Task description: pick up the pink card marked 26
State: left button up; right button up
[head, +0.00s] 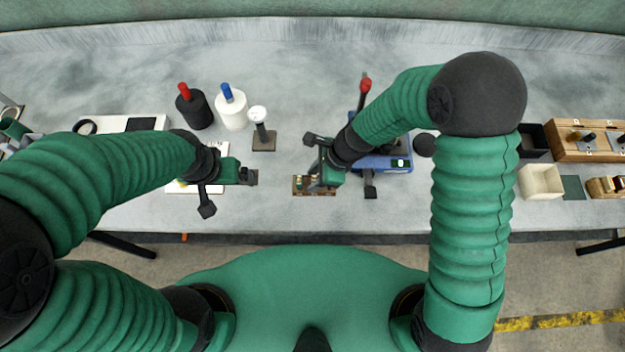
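I cannot make out a pink card marked 26 in the head view. My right gripper (316,181) points down over a small brown wooden holder (328,191) near the front of the table. Its fingers and my wrist cover part of the holder and its small contents, and I cannot tell whether they are shut on anything. My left gripper (252,177) is to the left of the holder, apart from it, above the table. Its fingers are too small to read as open or shut.
A black bottle (195,110) with a red top, a white bottle (232,112) with a blue top and a stand (263,143) are behind the grippers. A blue device (385,161) is right of my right gripper. A white box (540,181) stands farther right. The table's back is clear.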

jog(key=shift+c, duration=1.1)
jog(key=shift+w+d+f, duration=0.1)
jog(key=shift+d, duration=0.25)
grip_shut()
